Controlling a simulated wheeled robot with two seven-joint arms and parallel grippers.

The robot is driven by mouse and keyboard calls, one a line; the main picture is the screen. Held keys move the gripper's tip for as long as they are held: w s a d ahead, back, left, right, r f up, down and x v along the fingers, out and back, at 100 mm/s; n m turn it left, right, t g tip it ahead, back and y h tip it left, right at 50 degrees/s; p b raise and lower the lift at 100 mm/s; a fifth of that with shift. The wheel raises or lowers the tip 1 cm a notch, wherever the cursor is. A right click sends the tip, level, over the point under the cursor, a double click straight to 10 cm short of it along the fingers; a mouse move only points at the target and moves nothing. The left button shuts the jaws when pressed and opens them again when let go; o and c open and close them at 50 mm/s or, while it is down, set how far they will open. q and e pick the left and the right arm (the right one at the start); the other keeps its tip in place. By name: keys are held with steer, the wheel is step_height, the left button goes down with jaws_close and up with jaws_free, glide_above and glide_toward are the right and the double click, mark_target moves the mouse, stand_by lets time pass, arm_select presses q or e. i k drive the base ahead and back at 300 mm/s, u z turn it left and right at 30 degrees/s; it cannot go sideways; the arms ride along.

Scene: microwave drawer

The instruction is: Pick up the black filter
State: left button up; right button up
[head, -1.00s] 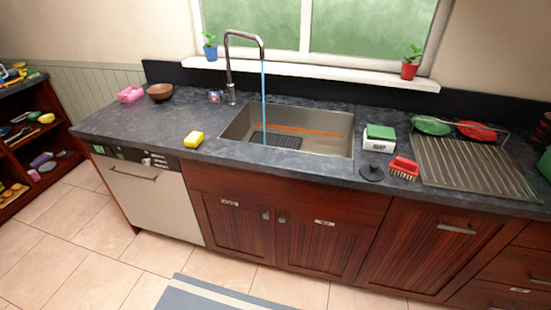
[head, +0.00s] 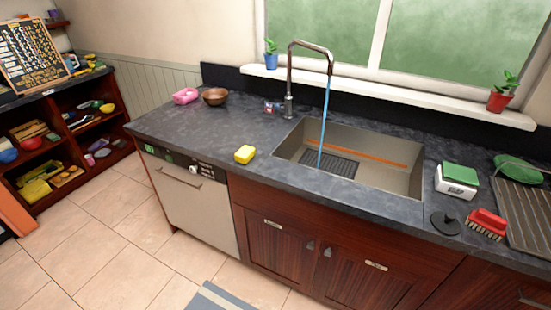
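A black ribbed rectangular piece (head: 330,163) lies on the floor of the metal sink (head: 402,182), near the running water. A small round black disc with a raised middle (head: 445,223) lies on the dark counter to the right of the sink's front corner. I cannot tell for certain which of the two is the black filter. Both lie uncovered, with no gripper near them. Neither of my grippers is in view.
Water (head: 325,115) runs from the tall faucet (head: 289,80) into the sink. A red brush (head: 487,222) and a green-topped white box (head: 457,180) stand near the disc. A yellow sponge (head: 245,154) lies left of the sink. Tiled floor (head: 120,250) is open at front left.

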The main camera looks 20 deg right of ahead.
mark_target(344, 168)
steer(key=u, duration=0.55)
steer(key=i, duration=1.55)
steer(key=z, duration=0.35)
